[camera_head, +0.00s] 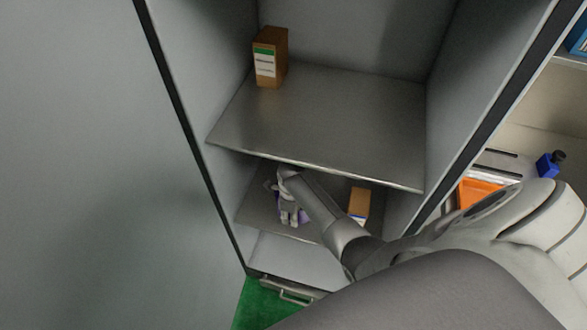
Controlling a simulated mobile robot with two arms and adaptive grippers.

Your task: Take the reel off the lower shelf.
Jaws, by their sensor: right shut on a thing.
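My right gripper (292,220) reaches into the cabinet under the upper shelf. It is shut on a small purple thing, which I take to be the reel (304,215). Only slivers of purple show beside the fingers, and the rest of the reel is hidden. The gripper is over the lower shelf (252,207); I cannot tell whether the reel touches the shelf. My left gripper is not in view.
A brown box (359,205) stands on the lower shelf, right of my gripper. The upper shelf (325,125) overhangs my wrist and carries another brown box (270,58) at its back left. An orange bin (480,192) and a blue bottle (549,165) are at the right.

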